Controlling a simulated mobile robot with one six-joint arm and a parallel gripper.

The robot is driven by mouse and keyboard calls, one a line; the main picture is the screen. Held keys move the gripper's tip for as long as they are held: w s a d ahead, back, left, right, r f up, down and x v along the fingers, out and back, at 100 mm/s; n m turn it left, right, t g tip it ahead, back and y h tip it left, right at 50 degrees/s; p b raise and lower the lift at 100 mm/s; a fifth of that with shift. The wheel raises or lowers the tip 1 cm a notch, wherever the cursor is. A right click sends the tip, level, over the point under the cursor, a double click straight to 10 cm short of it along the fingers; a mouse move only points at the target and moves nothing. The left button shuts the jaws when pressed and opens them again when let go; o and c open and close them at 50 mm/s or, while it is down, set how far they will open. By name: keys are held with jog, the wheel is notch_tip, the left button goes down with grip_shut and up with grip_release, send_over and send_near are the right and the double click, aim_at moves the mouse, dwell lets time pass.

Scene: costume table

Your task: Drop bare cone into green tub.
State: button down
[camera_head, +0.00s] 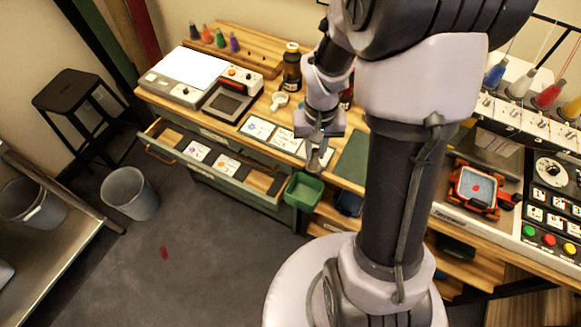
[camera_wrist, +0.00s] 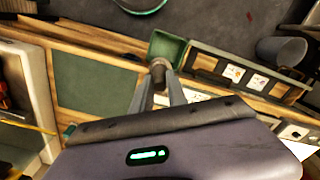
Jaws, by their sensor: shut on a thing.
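The green tub (camera_head: 304,191) hangs at the front edge of the table in the head view, below the green mat. In the wrist view the green tub (camera_wrist: 172,44) shows just beyond my fingertips. My gripper (camera_head: 316,148) is shut on the bare cone (camera_head: 315,162), a small grey-brown piece. The cone also shows between the fingertips in the wrist view (camera_wrist: 158,68). The cone appears above the table's front edge, close to the tub and apart from it. The exact height over the tub cannot be told. The tub's inside is only partly visible.
An open drawer (camera_head: 215,160) with cards juts out left of the tub. Several coloured cones (camera_head: 220,39) stand on a wooden rack at the back. A dark bottle (camera_head: 291,66) and white cup (camera_head: 279,101) stand behind my gripper. A grey bin (camera_head: 130,193) is on the floor.

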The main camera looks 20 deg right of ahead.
aim_at(314, 166)
jog(key=shift+s+f, duration=0.1)
jog(key=shift+f, duration=0.2)
jog(key=f+b, duration=0.5)
jog(key=shift+s+a+f, duration=0.2)
jog(key=shift+s+f, duration=0.05)
jog(key=shift+r, duration=0.1)
jog(key=c, duration=1.2)
grip_release()
jog(key=shift+c, duration=0.2)
jog(key=shift+r, duration=0.15)
notch_tip(314, 166, up, 17)
jog(key=p, duration=0.7)
jog(key=shift+r, duration=0.1)
